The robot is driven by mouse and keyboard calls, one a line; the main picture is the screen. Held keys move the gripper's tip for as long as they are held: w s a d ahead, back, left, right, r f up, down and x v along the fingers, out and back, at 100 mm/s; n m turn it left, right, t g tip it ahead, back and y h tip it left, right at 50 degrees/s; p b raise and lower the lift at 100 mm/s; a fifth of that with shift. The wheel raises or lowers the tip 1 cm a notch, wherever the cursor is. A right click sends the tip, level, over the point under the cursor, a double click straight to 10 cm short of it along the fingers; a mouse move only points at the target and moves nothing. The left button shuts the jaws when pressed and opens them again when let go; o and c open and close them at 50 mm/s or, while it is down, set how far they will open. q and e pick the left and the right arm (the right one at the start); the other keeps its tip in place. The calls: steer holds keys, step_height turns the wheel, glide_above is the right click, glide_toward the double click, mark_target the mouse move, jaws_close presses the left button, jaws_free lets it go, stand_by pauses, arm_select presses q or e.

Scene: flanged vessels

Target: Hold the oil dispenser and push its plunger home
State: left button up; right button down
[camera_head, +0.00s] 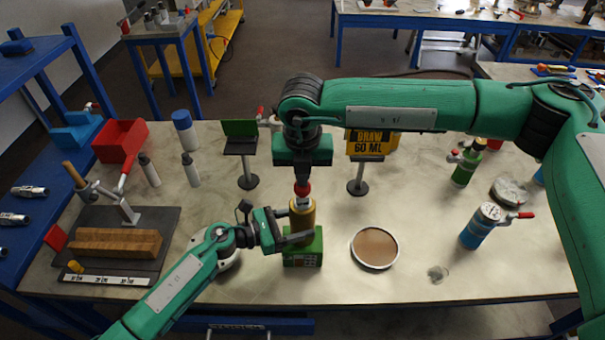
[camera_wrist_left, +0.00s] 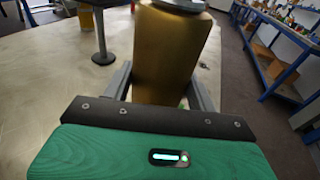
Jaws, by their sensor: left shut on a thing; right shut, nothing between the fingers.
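The oil dispenser (camera_head: 302,218) is a gold cylinder with a silvery collar and a red plunger knob (camera_head: 302,188) on top. It stands upright at the table's middle front, above a green block (camera_head: 304,255). My left gripper (camera_head: 299,238) is shut around its lower body from the left. My right gripper (camera_head: 302,174) points straight down, shut and empty, directly above the red knob. Whether it touches the knob I cannot tell.
A yellow sign (camera_head: 372,143) reads "DRAW 60 ML" behind. A round brown-filled dish (camera_head: 375,248) lies to the right, with a blue bottle (camera_head: 480,226) beyond. A wooden block (camera_head: 118,243) on a dark mat and a red bin (camera_head: 120,140) are left. The front right table is mostly clear.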

mark_target(303, 189)
steer(key=shift+f, duration=0.8)
steer(key=shift+r, duration=2.05)
steer(key=shift+r, duration=0.55)
step_height(303, 189, up, 11)
steer(key=s, duration=0.1)
steer(key=shift+f, duration=0.1)
arm_select(q)
steer(key=o, duration=1)
steer(key=shift+c, duration=0.2)
